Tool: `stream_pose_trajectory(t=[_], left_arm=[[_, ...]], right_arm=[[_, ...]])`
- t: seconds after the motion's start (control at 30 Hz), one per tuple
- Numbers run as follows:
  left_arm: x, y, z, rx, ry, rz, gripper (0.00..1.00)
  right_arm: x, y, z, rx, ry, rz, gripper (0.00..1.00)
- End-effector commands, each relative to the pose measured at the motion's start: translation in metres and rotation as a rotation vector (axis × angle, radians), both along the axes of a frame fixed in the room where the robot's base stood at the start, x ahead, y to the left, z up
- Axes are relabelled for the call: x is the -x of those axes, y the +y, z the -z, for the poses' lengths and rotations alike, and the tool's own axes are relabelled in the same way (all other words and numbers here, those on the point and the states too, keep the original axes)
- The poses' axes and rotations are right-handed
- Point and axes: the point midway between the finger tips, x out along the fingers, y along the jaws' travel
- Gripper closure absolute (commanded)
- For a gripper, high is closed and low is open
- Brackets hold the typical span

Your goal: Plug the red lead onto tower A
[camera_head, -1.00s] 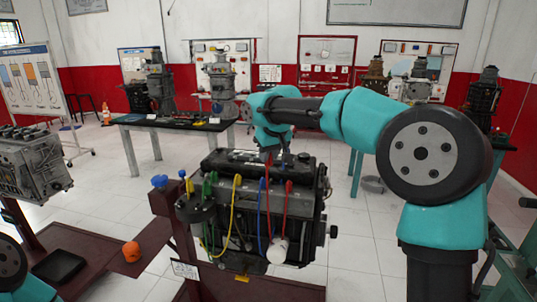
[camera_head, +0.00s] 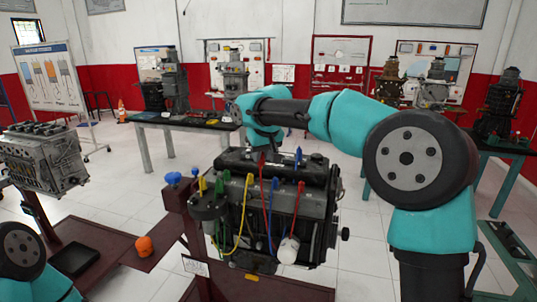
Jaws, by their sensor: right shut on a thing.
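My right gripper (camera_head: 262,147) is shut on the top of a red lead (camera_head: 265,190) above the dark engine (camera_head: 318,215). The lead's red wire hangs down the engine's front. A second red-topped lead (camera_head: 301,187) stands to its right, with a blue lead (camera_head: 275,183) and a yellow lead (camera_head: 250,178) nearby. A round black cap (camera_head: 208,208) with coloured posts is at the engine's left end, left of the gripper. I cannot tell which post is tower A. My left gripper is out of view.
A blue-topped post (camera_head: 298,155) stands behind the leads. An orange object (camera_head: 143,246) and a black tray (camera_head: 74,260) lie on the dark red stand at the lower left. Another engine (camera_head: 43,160) stands far left.

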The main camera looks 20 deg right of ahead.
Motion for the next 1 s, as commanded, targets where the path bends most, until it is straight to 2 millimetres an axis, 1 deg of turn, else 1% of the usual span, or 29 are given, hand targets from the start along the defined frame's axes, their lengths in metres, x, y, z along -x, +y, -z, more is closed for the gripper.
stream_pose_trajectory(t=[0.1, 1.0], left_arm=[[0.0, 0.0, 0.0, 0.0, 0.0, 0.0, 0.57], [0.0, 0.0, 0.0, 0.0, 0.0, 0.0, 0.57]], right_arm=[[-0.003, 0.01, 0.0, 0.001, 0.0, -0.002, 1.0], [-0.02, 0.077, 0.0, 0.0, 0.0, -0.001, 1.0]])
